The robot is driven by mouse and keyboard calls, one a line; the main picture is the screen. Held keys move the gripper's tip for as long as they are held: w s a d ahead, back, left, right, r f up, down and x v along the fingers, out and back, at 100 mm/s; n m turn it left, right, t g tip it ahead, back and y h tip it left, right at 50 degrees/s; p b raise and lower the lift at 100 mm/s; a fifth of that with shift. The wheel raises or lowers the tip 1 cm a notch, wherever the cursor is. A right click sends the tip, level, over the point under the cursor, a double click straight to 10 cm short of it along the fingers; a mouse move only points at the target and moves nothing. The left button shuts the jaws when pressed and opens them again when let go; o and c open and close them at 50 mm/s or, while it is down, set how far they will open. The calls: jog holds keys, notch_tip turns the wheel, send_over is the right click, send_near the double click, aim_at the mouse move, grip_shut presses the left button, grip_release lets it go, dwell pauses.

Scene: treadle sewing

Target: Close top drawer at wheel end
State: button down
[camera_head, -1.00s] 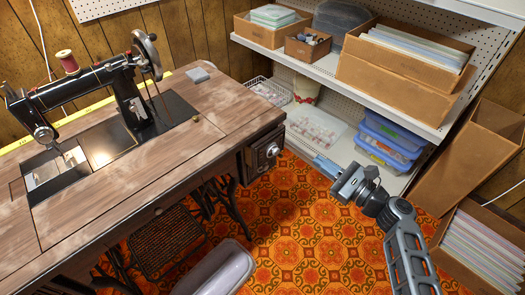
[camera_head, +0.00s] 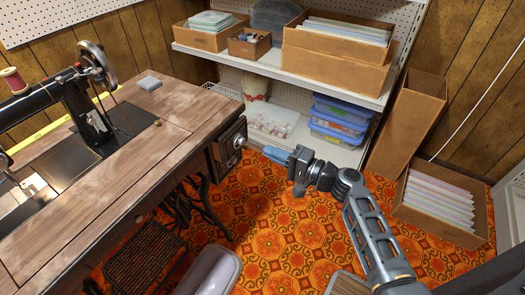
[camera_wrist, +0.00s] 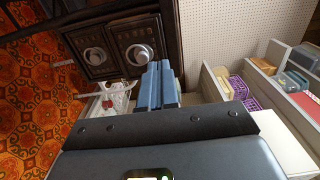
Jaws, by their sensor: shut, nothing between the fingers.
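The sewing table (camera_head: 110,150) is at the left in the head view. The machine's handwheel (camera_head: 97,66) stands at its far end. Below that end is the dark top drawer (camera_head: 229,146) with a round metal knob. In the wrist view, turned sideways, two drawer fronts show, the top drawer (camera_wrist: 145,30) at the right and a lower drawer (camera_wrist: 88,33) beside it. How far the top drawer stands out, I cannot tell. My gripper (camera_head: 278,155) is shut and empty, right of the drawer and apart from it. Its blue fingers (camera_wrist: 158,86) show in the wrist view.
The white shelf unit (camera_head: 275,68) with boxes stands behind, with blue bins (camera_head: 338,120) on its lower shelf. A tall cardboard box (camera_head: 405,125) and a box of files (camera_head: 440,205) are at the right. Patterned floor (camera_head: 265,225) is open between table and boxes.

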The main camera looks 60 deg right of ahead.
aim_at(230, 134)
jog(key=w, duration=1.1)
jog(key=shift+w+a+p, duration=0.15)
jog(key=shift+w+p, duration=0.1)
jog(key=shift+p, duration=0.1)
jog(key=shift+w+f, duration=0.1)
jog(key=shift+w+f+b, duration=0.1)
jog(key=shift+w+b, duration=0.65)
jog(key=shift+w, duration=0.45)
